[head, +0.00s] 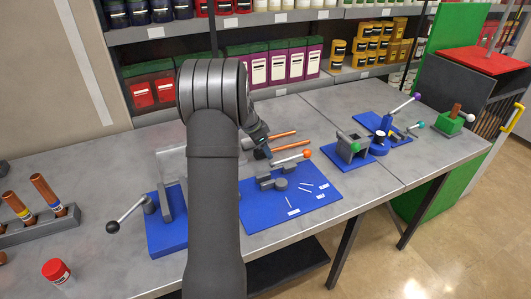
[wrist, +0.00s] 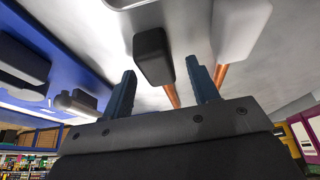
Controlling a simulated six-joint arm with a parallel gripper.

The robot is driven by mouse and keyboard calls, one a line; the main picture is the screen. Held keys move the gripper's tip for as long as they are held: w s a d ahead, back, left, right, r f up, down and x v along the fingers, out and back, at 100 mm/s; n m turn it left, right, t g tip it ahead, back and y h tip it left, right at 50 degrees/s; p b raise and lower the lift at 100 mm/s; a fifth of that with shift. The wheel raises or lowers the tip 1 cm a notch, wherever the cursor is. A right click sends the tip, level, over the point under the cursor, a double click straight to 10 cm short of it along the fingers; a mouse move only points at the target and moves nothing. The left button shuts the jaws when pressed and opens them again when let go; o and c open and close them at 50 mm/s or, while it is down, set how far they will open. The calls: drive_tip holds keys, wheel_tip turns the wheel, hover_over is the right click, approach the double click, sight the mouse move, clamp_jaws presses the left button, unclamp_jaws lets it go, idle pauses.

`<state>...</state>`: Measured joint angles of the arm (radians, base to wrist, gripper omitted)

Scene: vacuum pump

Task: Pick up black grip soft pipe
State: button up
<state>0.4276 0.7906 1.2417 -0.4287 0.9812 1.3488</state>
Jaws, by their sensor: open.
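The black grip (wrist: 152,57) of a copper pipe shows in the wrist view, between and beyond my two fingertips; its copper part (wrist: 171,95) runs down behind the gripper. In the head view the black grip (head: 262,154) lies on the grey table at the near end of the lower copper pipe (head: 289,147). My gripper (wrist: 161,66) is open and empty; in the head view it (head: 260,139) hangs just above the black grip. I cannot tell whether a finger touches it.
A second copper pipe (head: 283,134) with a white-grey grip (wrist: 240,30) lies close beside it. A blue plate (head: 309,208) with a lever fixture stands in front. Another blue fixture (head: 166,237) stands left. Shelves line the back; the table's right middle has bare room.

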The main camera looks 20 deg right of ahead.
clamp_jaws()
drive_tip(key=shift+r, duration=0.25)
wheel_tip(320, 180, up, 9)
drive_tip(key=s+a, duration=1.1)
drive_tip(key=s, duration=0.2)
drive_tip(key=shift+s+f+h, duration=0.3)
drive_tip(key=shift+s+f, duration=0.05)
drive_tip(key=shift+f, duration=0.05)
